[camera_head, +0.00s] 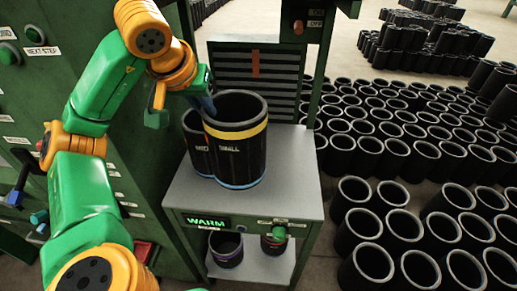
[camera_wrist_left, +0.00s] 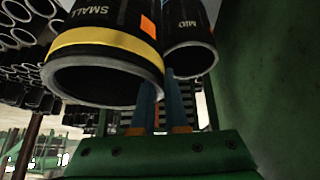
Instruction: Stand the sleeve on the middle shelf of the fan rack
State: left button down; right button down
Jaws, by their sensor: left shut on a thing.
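A large black sleeve marked SMALL (camera_head: 233,160), with a yellow band near its open top and a blue bottom edge, is upright over the grey shelf (camera_head: 293,185) of the green rack. I cannot tell whether its bottom touches the shelf. My left gripper (camera_head: 206,106) is shut on its rim wall at the left. In the left wrist view, the blue fingers (camera_wrist_left: 158,105) are beside the sleeve's rim (camera_wrist_left: 105,85). A second sleeve marked MID (camera_wrist_left: 187,40) stands close behind and left of it, partly hidden. My right gripper is not in view.
A dark slatted grille (camera_head: 258,70) backs the shelf. The shelf's right side is free. Two smaller sleeves, one at the left (camera_head: 226,248), sit on the lower shelf. A green cabinet (camera_head: 130,130) stands close on the left. Many black sleeves (camera_head: 385,155) cover the floor at right.

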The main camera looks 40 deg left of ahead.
aim_at(243, 114)
pick_arm(q)
jog(key=w+d+f, duration=0.1)
jog(key=w, duration=0.1)
jog(key=w+d+f, duration=0.1)
jog(key=w, duration=0.1)
jog(key=w+d+f+b, duration=0.1)
jog(key=w+d, duration=0.1)
jog(key=shift+w+d+f, duration=0.1)
jog(key=shift+w+f, duration=0.15)
jog(key=w+d+f, duration=0.2)
jog(key=w+f, duration=0.2)
jog(key=f, duration=0.5)
jog(key=shift+w+d, duration=0.2)
jog(key=shift+d, duration=0.15)
jog(key=c, duration=0.9)
grip_release()
jog(key=shift+s+f, duration=0.1)
jog(key=shift+c, duration=0.2)
